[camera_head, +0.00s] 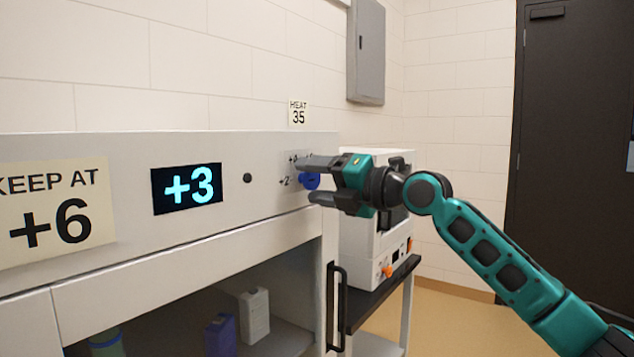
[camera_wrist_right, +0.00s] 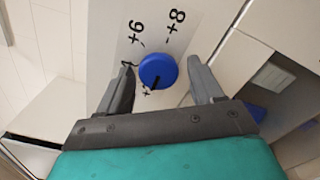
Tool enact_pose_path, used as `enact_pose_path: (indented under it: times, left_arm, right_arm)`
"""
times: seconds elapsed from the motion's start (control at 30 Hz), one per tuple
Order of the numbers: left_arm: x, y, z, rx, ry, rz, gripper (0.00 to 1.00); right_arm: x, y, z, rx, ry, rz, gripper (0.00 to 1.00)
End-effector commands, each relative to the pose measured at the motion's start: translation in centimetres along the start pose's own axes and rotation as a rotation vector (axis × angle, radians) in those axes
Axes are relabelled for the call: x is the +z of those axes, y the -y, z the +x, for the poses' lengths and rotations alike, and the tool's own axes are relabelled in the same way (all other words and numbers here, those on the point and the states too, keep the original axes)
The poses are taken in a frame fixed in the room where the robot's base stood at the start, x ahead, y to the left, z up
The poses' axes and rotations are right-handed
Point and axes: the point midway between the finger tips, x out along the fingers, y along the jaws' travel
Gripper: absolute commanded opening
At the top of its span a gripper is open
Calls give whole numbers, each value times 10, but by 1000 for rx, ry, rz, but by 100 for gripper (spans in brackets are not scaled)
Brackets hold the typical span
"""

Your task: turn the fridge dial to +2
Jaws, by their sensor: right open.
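The blue fridge dial (camera_head: 311,181) is on the right end of the fridge's front panel. In the right wrist view the dial (camera_wrist_right: 157,69) shows a dark pointer mark toward its lower edge, near a partly hidden label. The labels +6 and +8 are readable above it. My right gripper (camera_head: 306,181) is open, with one finger on each side of the dial; the wrist view shows gaps between fingers and dial. The fridge display (camera_head: 186,188) reads +3. My left gripper is not in view.
A sign (camera_head: 55,214) on the panel reads KEEP AT +6. A black round spot (camera_head: 247,178) sits between display and dial. A white machine (camera_head: 365,235) stands on a cart right of the fridge. Bottles (camera_head: 254,315) stand on the shelf below.

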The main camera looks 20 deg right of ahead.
Motion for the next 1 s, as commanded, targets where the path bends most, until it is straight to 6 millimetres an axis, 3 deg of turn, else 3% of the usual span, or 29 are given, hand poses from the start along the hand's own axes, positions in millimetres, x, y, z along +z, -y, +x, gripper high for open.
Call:
enact_pose_path:
  times: [0.23, 0.7, 1.0]
  left_arm:
    - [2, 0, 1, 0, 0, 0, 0]
    - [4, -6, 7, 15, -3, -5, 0]
    - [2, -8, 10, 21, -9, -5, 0]
  right_arm:
    - [1, 1, -13, 1, 2, -1, 66]
    - [-1, 2, -106, -4, 1, -2, 66]
    - [-1, 0, -129, -1, -1, 0, 66]
